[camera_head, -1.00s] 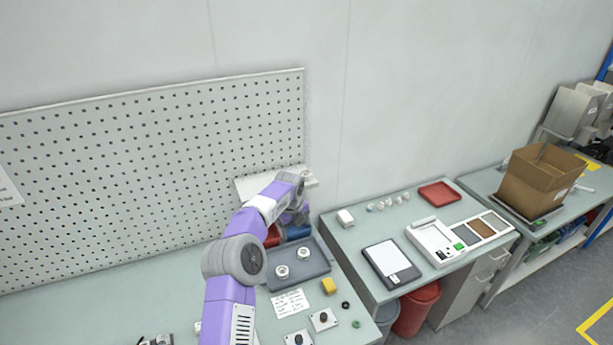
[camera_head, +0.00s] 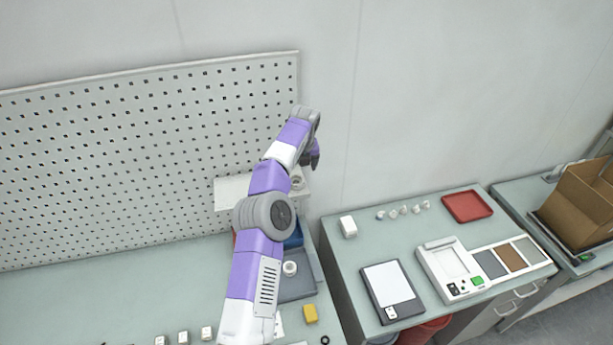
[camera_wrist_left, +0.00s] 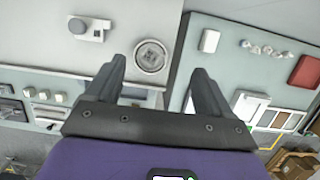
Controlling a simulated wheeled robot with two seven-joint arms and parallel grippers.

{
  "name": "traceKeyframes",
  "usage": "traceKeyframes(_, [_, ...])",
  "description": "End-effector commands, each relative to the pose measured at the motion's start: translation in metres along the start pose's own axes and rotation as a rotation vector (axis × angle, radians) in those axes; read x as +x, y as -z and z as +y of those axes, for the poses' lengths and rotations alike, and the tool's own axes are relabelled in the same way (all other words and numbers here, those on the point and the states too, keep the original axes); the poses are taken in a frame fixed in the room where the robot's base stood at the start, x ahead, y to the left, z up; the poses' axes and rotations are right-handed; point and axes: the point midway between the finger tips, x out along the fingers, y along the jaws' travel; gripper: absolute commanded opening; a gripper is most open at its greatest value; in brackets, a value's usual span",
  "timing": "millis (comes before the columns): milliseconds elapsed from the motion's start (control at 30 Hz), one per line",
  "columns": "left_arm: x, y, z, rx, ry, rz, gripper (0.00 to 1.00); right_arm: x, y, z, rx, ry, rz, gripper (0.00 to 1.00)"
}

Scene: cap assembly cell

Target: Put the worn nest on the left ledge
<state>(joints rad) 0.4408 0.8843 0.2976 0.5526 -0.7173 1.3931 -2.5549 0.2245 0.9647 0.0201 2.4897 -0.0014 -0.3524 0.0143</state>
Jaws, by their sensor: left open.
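A pale ledge (camera_head: 229,194) is fixed at the lower right of the pegboard. A round, ringed metallic piece (camera_head: 297,183) sits on its right end; it looks like a nest, but I cannot tell whether it is the worn one. In the left wrist view the round piece (camera_wrist_left: 151,57) lies flat on the ledge (camera_wrist_left: 45,42), beyond and between my fingertips. My left gripper (camera_wrist_left: 158,68) is open and empty. In the head view my left gripper (camera_head: 314,157) hangs above the ledge's right end, apart from the piece. My right gripper is out of view.
A grey tray (camera_head: 296,288) with a round part (camera_head: 290,268) lies below the ledge, partly hidden by my arm. A blue bin (camera_head: 294,238) stands behind it. The right bench holds a white box (camera_head: 348,227), small parts and a red tray (camera_head: 467,206).

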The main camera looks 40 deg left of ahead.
Motion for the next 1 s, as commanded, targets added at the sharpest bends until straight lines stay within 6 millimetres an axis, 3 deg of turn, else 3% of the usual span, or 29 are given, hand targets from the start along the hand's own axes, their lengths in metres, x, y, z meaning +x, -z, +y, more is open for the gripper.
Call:
traceKeyframes(500, [0.061,0.004,0.003,-0.002,0.001,0.002,0.82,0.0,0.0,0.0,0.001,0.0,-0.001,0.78])
traceKeyframes(733, [0.064,0.004,0.003,-0.002,0.002,-0.001,0.82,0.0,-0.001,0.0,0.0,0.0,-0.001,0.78])
traceKeyframes(1000, [0.063,0.004,0.003,-0.002,0.002,-0.001,0.42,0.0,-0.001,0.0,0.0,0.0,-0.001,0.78])
